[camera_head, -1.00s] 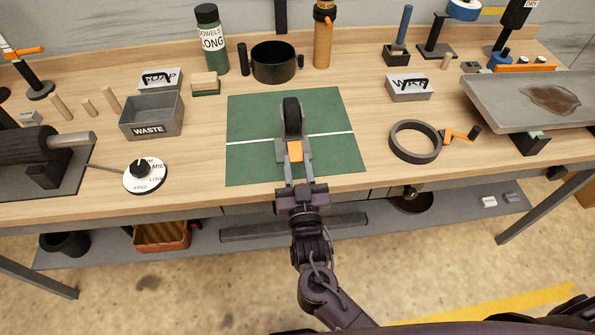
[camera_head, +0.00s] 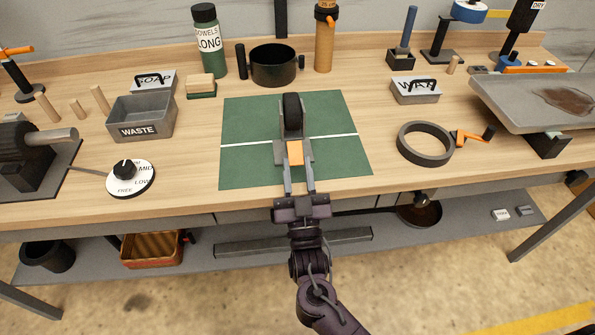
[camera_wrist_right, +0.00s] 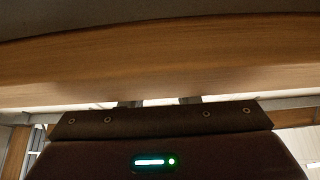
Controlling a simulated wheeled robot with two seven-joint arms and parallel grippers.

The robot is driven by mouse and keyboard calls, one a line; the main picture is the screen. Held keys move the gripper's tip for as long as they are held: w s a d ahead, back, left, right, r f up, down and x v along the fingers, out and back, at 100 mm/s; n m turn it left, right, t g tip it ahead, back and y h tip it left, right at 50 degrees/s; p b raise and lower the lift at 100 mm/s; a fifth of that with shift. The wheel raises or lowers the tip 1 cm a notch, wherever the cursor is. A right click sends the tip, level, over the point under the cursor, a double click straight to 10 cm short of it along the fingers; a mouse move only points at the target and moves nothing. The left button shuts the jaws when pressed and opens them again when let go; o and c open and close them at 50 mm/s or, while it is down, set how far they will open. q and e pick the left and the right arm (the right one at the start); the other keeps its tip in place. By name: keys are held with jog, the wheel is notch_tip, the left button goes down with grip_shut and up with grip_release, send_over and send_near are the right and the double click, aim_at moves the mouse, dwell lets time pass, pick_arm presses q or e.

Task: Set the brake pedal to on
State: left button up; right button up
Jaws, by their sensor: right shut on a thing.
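A caster with a black wheel (camera_head: 292,112) and grey fork stands on the green mat (camera_head: 245,165). Its orange brake pedal (camera_head: 295,152) is on the side toward me. Whether the pedal is tipped on or off I cannot tell. My right gripper (camera_head: 297,166) reaches in from the front edge of the bench, its two fingers on either side of the orange pedal. It is shut on the caster; the exact contact is hard to see. The right wrist view shows the dark palm (camera_wrist_right: 162,147) below the wooden bench edge (camera_wrist_right: 150,60), with only bits of the fingers. My left gripper is out of view.
A WASTE bin (camera_head: 140,131) and a dial (camera_head: 130,178) stand left of the mat. A black pot (camera_head: 274,66) is behind it. A dark ring (camera_head: 425,143) with an orange-handled crank lies to the right. The mat around the caster is clear.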

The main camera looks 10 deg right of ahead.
jog(key=o, duration=1)
jog(key=shift+s+f, duration=0.1)
jog(key=shift+s, duration=0.05)
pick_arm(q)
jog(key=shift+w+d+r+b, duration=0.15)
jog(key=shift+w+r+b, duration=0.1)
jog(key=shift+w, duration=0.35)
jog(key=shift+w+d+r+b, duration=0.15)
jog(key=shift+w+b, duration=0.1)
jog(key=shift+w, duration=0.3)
pick_arm(e)
jog(key=v, duration=0.7)
jog(key=shift+s, duration=0.2)
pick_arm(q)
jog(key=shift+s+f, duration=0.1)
